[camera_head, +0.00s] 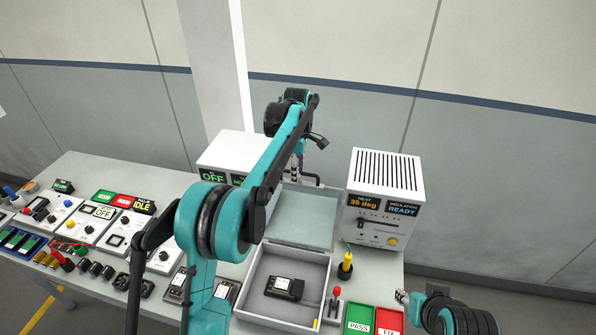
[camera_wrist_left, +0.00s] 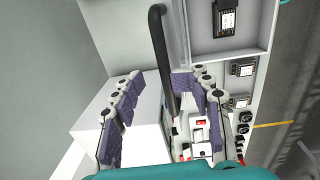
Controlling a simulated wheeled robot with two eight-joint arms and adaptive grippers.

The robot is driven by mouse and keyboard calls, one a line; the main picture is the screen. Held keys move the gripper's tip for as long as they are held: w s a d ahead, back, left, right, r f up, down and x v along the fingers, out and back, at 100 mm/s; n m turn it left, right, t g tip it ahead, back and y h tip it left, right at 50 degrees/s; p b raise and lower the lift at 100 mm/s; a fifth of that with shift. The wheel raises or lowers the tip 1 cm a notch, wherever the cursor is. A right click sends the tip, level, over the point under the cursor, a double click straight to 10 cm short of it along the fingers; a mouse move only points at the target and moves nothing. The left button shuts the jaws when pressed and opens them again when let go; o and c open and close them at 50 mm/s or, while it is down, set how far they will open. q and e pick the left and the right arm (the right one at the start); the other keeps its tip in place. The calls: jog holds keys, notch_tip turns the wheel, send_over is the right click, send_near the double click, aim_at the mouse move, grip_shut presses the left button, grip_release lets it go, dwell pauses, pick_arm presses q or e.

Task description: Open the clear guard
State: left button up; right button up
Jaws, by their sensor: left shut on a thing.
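The clear guard (camera_head: 303,216) is a pale see-through panel standing raised at the back of the grey test box (camera_head: 243,285). The box is uncovered at the front, and a black device (camera_head: 284,288) with a white label lies inside. The guard's black bar handle (camera_head: 312,178) shows near its top edge. My left gripper (camera_head: 298,168) is at this handle, partly hidden by my own arm. In the left wrist view the handle (camera_wrist_left: 160,45) runs between the fingers of my left gripper (camera_wrist_left: 167,95), which is shut on it. My right gripper (camera_head: 404,298) is at the lower right, its jaws unclear.
A white instrument (camera_head: 386,190) with lit displays stands right of the guard, and another white unit (camera_head: 225,150) stands behind it at left. Switch panels crowd the left.

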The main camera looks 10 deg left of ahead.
pick_arm(q)
jog(key=shift+w+a+r, duration=0.1)
jog(key=shift+w, duration=0.05)
notch_tip(320, 180, up, 12)
jog(key=shift+s, duration=0.4)
